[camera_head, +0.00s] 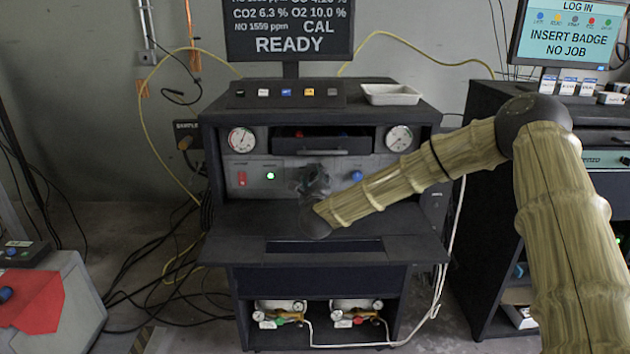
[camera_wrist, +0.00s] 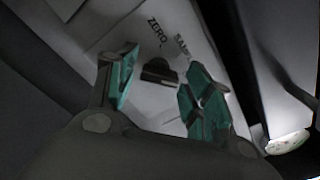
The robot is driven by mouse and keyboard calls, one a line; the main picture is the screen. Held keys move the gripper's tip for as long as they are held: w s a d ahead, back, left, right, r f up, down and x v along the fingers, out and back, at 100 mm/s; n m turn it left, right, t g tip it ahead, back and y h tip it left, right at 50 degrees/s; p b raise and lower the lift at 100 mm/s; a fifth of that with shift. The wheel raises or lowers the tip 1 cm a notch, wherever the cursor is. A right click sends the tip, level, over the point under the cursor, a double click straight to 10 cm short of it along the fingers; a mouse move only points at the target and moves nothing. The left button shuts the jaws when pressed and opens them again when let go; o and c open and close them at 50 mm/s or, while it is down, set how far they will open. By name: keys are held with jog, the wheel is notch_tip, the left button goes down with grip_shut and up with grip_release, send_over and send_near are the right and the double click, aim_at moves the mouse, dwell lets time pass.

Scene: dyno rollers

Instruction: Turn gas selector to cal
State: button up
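The gas selector is a dark knob (camera_wrist: 157,70) on a pale panel in the wrist view, with the printed words ZERO and SAMPLE beside it; no CAL label is readable there. My gripper (camera_wrist: 162,88) is open, its two teal fingertips apart with the knob showing in the gap, seemingly beyond the tips. I see no clear contact. In the head view my gripper (camera_head: 312,181) is in front of the middle of the analyzer's grey panel (camera_head: 265,164) and hides the knob. The monitor (camera_head: 289,30) above reads CAL and READY.
A red switch (camera_head: 242,179) and green light (camera_head: 270,175) are left of my gripper; a blue button (camera_head: 356,175) is right, close to my arm. A shelf (camera_head: 240,225) juts out below. A white tray (camera_head: 391,94) sits on top.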

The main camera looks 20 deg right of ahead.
dwell(0.3)
jog(key=v, duration=1.2)
